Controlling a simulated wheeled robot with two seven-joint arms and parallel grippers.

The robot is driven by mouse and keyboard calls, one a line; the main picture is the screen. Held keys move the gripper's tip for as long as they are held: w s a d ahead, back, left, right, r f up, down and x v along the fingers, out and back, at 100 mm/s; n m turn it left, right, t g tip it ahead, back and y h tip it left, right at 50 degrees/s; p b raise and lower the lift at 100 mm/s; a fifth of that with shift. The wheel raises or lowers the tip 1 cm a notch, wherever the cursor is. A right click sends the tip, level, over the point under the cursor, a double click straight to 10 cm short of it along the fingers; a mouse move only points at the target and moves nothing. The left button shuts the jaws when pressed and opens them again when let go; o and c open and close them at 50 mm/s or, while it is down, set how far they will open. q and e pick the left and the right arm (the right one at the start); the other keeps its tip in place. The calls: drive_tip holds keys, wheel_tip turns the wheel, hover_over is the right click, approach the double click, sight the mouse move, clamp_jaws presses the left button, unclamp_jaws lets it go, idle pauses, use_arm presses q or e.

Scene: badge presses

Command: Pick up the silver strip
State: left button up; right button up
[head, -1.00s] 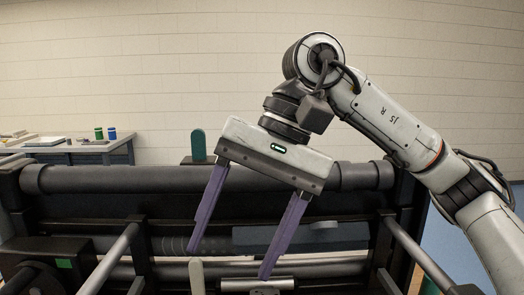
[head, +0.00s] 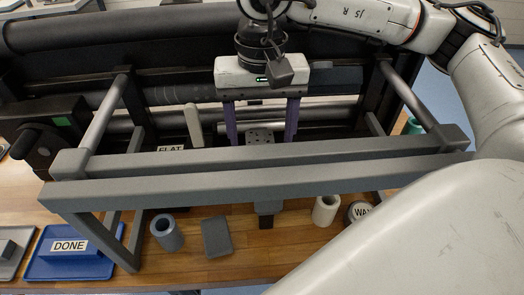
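My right gripper (head: 262,138) comes in from the right over the dark press. Its two purple fingers point down and stand wide apart, with no object gripped between them. A shiny silver piece (head: 262,127) lies across the press bed between and behind the fingers. I cannot tell surely whether it is the silver strip. A grey plate with holes (head: 262,137) sits just in front of it. The fingertips are partly hidden by the press's grey front bar (head: 300,160). My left gripper is not in view.
The grey frame stands between the wooden table front (head: 240,265) and the press bed. On the table are a blue-grey cup (head: 166,232), a grey block (head: 217,238), a cream cup (head: 326,209) and a blue tray (head: 50,268) labelled DONE. My pale arm link covers the lower right.

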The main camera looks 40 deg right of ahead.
drive_tip(key=shift+f, duration=0.4)
drive_tip(key=shift+f+b, duration=0.25)
drive_tip(key=shift+b, duration=0.25)
idle(0.4)
drive_tip(key=c, duration=1.2)
